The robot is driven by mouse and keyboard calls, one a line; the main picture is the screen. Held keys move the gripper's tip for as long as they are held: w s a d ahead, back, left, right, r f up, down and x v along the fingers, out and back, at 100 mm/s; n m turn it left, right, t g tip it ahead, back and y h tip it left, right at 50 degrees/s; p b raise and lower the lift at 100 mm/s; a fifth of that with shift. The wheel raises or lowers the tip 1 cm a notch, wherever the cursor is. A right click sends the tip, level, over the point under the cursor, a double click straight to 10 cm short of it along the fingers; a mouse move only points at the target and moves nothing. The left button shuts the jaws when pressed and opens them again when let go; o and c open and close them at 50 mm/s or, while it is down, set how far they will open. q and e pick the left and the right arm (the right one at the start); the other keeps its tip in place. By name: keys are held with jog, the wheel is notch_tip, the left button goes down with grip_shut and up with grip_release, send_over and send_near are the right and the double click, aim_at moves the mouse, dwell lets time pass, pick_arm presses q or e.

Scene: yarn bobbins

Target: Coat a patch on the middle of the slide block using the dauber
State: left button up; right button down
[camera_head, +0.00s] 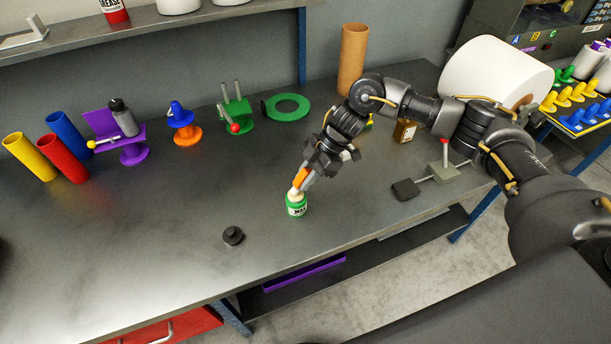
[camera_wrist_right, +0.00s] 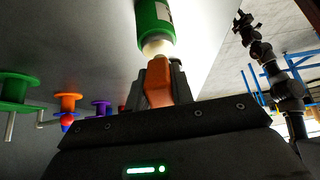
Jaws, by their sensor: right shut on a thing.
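My right gripper (camera_head: 306,174) is shut on the orange handle of the dauber (camera_head: 301,177), which points down. A cream part below the handle meets the mouth of a green jar labelled WAX (camera_head: 296,207), standing on the bench. In the right wrist view, the orange handle (camera_wrist_right: 158,82) lies between the fingers, with the cream part and green jar (camera_wrist_right: 153,22) beyond it. The slide block is hard to identify; a grey piece with a dark block and red-knobbed lever (camera_head: 440,174) lies to the right. A dark arm in the wrist view appears to be my left; its fingers are unclear.
The bench's front left is clear.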

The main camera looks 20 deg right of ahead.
jog(key=shift+f, duration=0.45)
jog(key=shift+s+f, duration=0.1)
dwell(1.5)
notch_tip(320, 180, up, 7)
jog(key=p, duration=0.6)
jog(key=shift+p, duration=0.3)
dwell(0.6)
